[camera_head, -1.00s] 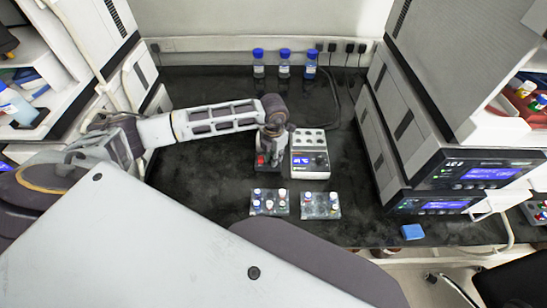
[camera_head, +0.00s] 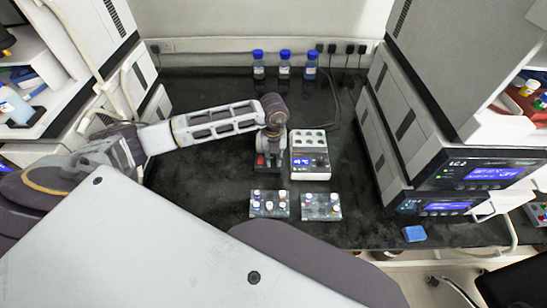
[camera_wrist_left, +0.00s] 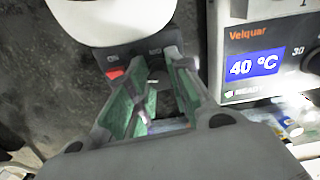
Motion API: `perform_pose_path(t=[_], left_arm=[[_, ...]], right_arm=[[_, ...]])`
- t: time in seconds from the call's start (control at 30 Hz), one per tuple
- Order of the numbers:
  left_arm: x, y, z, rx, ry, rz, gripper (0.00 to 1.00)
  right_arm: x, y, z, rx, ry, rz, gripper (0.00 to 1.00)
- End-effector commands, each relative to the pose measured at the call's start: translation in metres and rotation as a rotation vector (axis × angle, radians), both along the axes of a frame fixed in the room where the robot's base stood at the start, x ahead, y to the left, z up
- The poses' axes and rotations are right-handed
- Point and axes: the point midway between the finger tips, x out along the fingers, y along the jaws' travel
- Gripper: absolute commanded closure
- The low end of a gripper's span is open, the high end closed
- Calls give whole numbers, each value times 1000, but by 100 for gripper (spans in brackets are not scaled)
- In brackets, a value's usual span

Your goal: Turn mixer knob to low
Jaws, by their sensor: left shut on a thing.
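The mixer (camera_head: 260,162) is a small dark unit with a red switch, left of the white heater block in the head view. The wrist view shows its white round top, dark front face and red switch (camera_wrist_left: 115,73). My left gripper (camera_head: 272,154) is over the mixer and hides much of it. In the wrist view the green-padded fingers of this gripper (camera_wrist_left: 152,84) are at the mixer's front face, shut on the mixer knob. The knob is mostly hidden between them; a small white mark shows there. My right gripper is not in view.
The heater block (camera_head: 310,164) stands close to the mixer's right; its display (camera_wrist_left: 253,66) reads 40 °C. Two vial racks (camera_head: 269,211) (camera_head: 321,213) lie in front. Several blue-capped bottles (camera_head: 285,70) stand at the back. Instrument stacks flank the dark bench.

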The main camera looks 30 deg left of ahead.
Motion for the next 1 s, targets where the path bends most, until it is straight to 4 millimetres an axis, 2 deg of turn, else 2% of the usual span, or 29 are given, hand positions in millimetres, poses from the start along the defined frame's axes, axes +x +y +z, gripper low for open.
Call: perform_pose_path(t=[0.4, 0.87, 0.9, 1.0], left_arm=[[2, 1, 2, 0, -5, 181, 100], [2, 1, 2, 0, -6, 198, 100], [2, 1, 2, 0, -6, 198, 79], [2, 1, 2, 0, -6, 197, 69]], right_arm=[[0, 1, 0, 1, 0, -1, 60], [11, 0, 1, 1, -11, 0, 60], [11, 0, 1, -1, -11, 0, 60], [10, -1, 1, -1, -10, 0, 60]])
